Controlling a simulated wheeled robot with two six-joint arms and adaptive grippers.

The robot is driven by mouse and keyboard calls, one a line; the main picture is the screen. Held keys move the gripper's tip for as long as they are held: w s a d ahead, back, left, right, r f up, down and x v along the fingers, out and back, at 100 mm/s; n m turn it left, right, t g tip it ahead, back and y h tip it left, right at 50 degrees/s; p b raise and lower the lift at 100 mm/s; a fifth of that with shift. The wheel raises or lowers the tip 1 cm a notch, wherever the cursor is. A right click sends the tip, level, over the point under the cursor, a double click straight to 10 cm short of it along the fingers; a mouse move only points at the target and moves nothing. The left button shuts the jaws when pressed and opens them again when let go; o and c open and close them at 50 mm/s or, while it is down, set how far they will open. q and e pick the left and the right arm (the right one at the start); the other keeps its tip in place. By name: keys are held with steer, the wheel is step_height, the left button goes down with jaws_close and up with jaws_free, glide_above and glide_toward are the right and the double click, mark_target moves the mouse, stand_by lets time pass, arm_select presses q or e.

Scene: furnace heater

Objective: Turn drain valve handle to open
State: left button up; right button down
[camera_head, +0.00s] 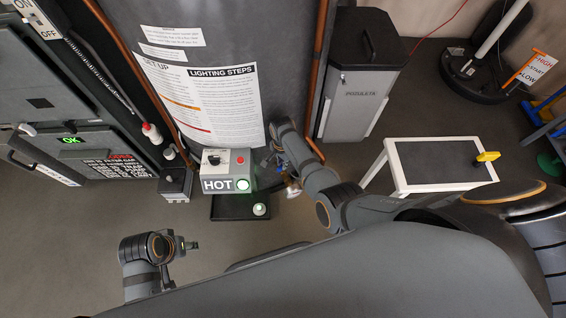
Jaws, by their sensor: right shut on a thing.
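The grey water heater tank (215,25) stands at the back centre. My right arm reaches in from the right, and its gripper (268,162) is at the tank's lower front, beside the grey control box. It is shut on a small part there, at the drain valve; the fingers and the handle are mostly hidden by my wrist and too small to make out. A small brass-coloured fitting (293,188) shows just below the wrist. My left gripper (190,245) is low at the left, over bare floor and away from the tank; its finger opening is not clear.
The control box (226,168) has a lit HOT sign and green light. A black tray (232,207) lies below it. A white-framed table (440,150) with a yellow object (488,156) and a grey cabinet (354,100) stand right. Floor at left front is free.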

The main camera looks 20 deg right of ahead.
steer(key=shift+r+n+p, duration=0.15)
steer(key=shift+n+p, duration=0.35)
steer(key=shift+n, duration=1)
steer(key=shift+n+p, duration=0.3)
steer(key=shift+n, duration=0.5)
